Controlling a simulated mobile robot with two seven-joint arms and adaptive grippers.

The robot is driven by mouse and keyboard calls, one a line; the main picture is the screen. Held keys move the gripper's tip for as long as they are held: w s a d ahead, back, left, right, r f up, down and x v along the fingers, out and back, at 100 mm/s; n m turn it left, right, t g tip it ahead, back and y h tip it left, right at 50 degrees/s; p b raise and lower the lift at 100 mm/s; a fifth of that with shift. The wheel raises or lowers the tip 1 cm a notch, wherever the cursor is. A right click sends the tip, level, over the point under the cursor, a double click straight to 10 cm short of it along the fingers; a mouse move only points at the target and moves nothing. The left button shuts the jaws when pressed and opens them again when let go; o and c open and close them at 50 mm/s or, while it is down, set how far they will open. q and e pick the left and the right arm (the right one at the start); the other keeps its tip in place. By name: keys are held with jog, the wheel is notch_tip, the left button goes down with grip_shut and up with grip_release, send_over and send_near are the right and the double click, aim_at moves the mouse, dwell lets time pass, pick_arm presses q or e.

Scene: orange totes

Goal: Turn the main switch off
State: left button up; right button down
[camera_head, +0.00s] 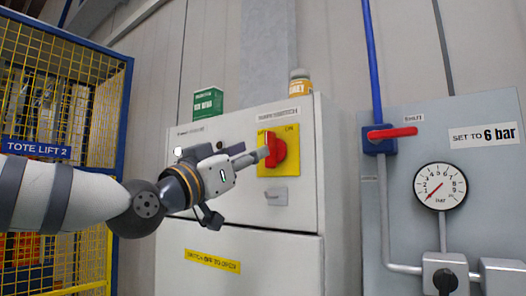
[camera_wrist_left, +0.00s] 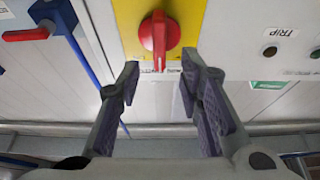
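The main switch is a red rotary knob (camera_head: 276,150) on a yellow plate (camera_head: 291,166), high on the front of a white cabinet (camera_head: 178,256). "ON" is readable at the plate's upper right; the label at upper left is not clear. In the left wrist view the knob (camera_wrist_left: 159,34) has its ridge roughly vertical. My left gripper (camera_head: 262,154) is at the knob's left side in the head view. In the left wrist view its fingers (camera_wrist_left: 160,78) are spread, with the knob just beyond and between the tips. I cannot tell whether they touch. My right gripper is not in view.
A green box (camera_head: 208,102) and a yellow-labelled jar (camera_head: 300,83) stand on the cabinet. At right, a grey panel holds a red valve lever (camera_head: 392,133) and a pressure gauge (camera_head: 440,187). A blue-framed yellow mesh cage (camera_head: 107,105) stands at left.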

aim_at(271, 150)
pick_arm(q)
jog(key=x, duration=0.5)
jog(key=shift+w+d, duration=0.2)
grip_shut()
jog(key=shift+s+r, duration=0.1)
